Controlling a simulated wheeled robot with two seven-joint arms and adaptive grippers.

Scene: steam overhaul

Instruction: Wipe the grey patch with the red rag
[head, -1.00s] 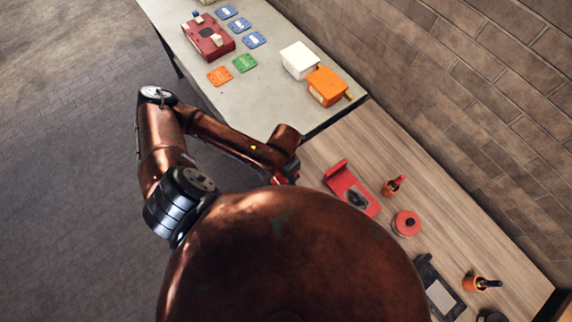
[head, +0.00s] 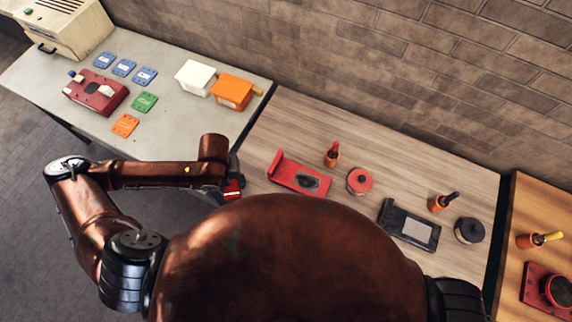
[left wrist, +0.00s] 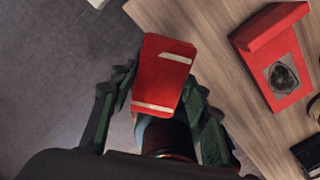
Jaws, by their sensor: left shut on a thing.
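My left gripper (head: 230,184) is shut on the red rag (left wrist: 165,65), a flat red piece with two whitish stripes. In the left wrist view the rag lies between the two green-grey fingers, over the floor beside the table edge. A little of its red also shows in the head view (head: 234,190). On the wooden table, a red plate (head: 285,172) with a raised end bears a dark grey patch (head: 308,182). A black plate (head: 390,216) bears a lighter grey rectangle (head: 415,229). The rag is apart from both. My right gripper is out of view.
Near the plates stand a red round pad (head: 360,181), a black round pad (head: 469,230) and orange pots (head: 332,159) (head: 437,205) with handles. A grey table (head: 180,128) with boxes and coloured cards adjoins at left. A brick wall is behind.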

